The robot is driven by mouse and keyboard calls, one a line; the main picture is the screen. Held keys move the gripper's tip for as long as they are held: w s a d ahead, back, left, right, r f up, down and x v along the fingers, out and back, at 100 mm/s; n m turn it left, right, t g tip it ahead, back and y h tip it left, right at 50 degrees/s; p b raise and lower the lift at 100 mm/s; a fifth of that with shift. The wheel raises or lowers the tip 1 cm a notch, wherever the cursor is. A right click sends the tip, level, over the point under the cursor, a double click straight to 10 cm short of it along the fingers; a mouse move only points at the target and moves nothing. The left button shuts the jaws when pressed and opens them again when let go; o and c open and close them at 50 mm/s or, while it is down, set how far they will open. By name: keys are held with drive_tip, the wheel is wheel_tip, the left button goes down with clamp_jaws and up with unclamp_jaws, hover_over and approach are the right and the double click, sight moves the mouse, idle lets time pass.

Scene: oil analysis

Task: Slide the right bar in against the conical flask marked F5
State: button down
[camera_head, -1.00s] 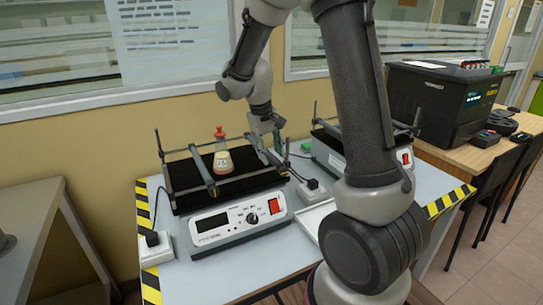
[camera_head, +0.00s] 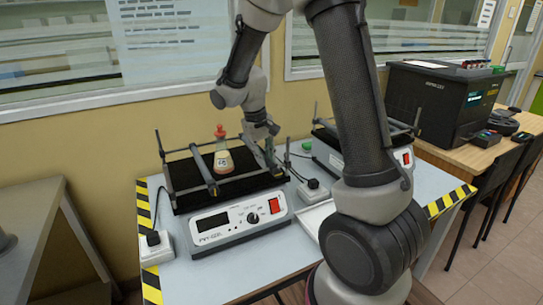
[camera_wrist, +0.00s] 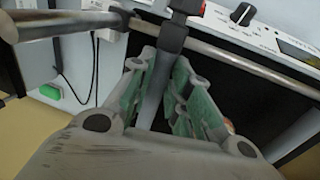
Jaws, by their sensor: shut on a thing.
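The conical flask (camera_head: 223,162), with amber liquid, a pale label and an orange-red stopper, stands upright on the black shaker platform; its mark is too small to read. The left bar (camera_head: 204,171) runs close along its left side. The right bar (camera_head: 274,166) lies to its right, with a gap of dark platform between. My gripper (camera_head: 265,142) is at the right bar, partly hiding it. In the wrist view my gripper (camera_wrist: 160,75) is shut on the right bar (camera_wrist: 152,100), which runs between the green-padded fingers. A small orange patch shows behind the right finger.
The shaker (camera_head: 240,222) has a white front panel with a knob and red switch. A second shaker (camera_head: 335,150) stands to the right, with a power socket (camera_head: 313,190) between them. Upright posts rise at the platform corners. A cross rod (camera_wrist: 240,58) shows in the wrist view.

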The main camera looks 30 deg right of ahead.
drive_tip(key=a, duration=1.1)
drive_tip(key=c, duration=1.4)
unclamp_jaws()
drive_tip(key=shift+o, duration=0.4)
drive_tip(key=shift+r, duration=0.1)
wheel_tip(320, 180, up, 12)
drive_tip(key=a, duration=0.2)
drive_tip(key=shift+a+f, duration=0.15)
drive_tip(key=shift+f, duration=0.05)
